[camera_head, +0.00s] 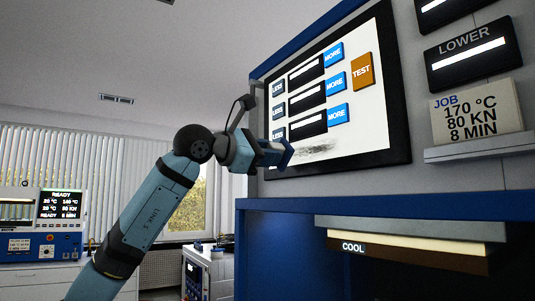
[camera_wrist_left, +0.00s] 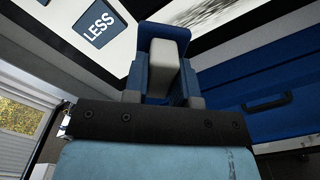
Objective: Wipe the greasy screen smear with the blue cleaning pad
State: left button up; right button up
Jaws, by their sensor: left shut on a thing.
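The screen (camera_head: 350,125) is a tilted white panel in a black frame on the press front. A dark grey greasy smear (camera_head: 314,152) lies low on it; it also shows at the top of the left wrist view (camera_wrist_left: 212,10). My left gripper (camera_head: 268,152) is shut on the blue cleaning pad (camera_head: 287,154), just left of the smear at the screen's lower left edge. In the left wrist view the pad (camera_wrist_left: 147,67) shows blue around a pale grey block between the fingers. I cannot tell whether the pad touches the screen. My right gripper is not in view.
Blue MORE buttons (camera_head: 337,113), LESS buttons and an orange TEST button (camera_head: 361,71) are on the screen. A job card (camera_head: 476,112) stands on a ledge (camera_head: 480,147) at right. Below is a press opening with a COOL-labelled plate (camera_head: 410,253). Another machine (camera_head: 42,225) stands far left.

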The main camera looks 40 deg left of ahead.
pick_arm(q)
jog(key=shift+p+x, duration=0.35)
jog(key=shift+x, duration=0.4)
jog(key=shift+s+d, duration=0.1)
